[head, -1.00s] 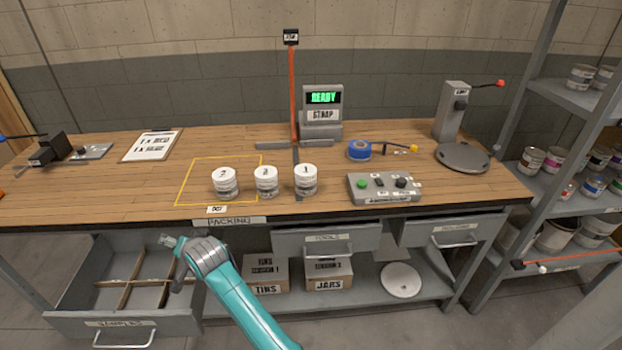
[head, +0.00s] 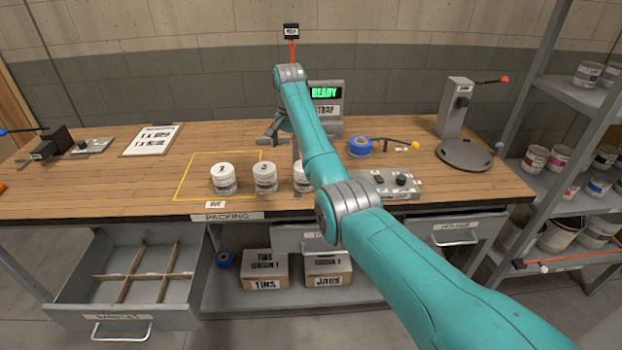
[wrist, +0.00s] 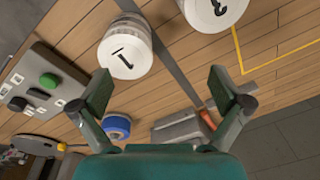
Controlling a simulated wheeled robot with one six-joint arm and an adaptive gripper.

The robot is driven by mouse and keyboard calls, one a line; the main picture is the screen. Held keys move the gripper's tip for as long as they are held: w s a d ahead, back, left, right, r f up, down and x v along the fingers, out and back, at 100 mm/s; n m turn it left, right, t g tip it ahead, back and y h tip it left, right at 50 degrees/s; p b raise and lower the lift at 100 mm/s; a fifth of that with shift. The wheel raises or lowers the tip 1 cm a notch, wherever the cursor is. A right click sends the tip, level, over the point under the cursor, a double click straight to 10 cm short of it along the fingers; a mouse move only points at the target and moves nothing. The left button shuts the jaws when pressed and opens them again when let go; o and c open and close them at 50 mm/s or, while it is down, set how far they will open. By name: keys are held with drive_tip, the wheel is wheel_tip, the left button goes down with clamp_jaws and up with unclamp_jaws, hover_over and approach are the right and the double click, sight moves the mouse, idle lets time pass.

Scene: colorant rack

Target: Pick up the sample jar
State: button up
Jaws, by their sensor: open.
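Three white-lidded jars stand upright in a row on the bench: a left jar (head: 223,179) inside the yellow outline, a middle jar (head: 265,177) at its right edge, and a right jar (head: 299,178) partly hidden by my arm. I cannot tell which one is the sample jar. In the wrist view, the jar marked 1 (wrist: 127,48) lies beyond my left finger, and another numbered jar (wrist: 213,8) is cut by the top edge. My gripper (wrist: 160,75) is open and empty, above the bench. It also shows in the head view (head: 277,138), behind the jars.
The strap machine (head: 325,112) stands behind the jars. A blue tape roll (head: 359,146) and the button box (head: 398,183), partly covered by my arm, are to the right. An open divided drawer (head: 125,285) juts out at front left.

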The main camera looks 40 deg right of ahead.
sight(301, 184)
drive_tip(key=s+d, duration=0.1)
drive_tip(key=s+d+g, duration=0.1)
drive_tip(key=shift+s+d+r, duration=0.35)
drive_tip(key=shift+s+r, duration=0.05)
drive_tip(key=shift+s+d+f, duration=0.1)
drive_tip(key=shift+s+f, duration=0.05)
drive_tip(key=shift+f, duration=0.1)
wheel_tip(301, 184, down, 10)
drive_tip(key=shift+s+f, duration=0.1)
drive_tip(key=shift+f, duration=0.05)
drive_tip(key=c, duration=1.3)
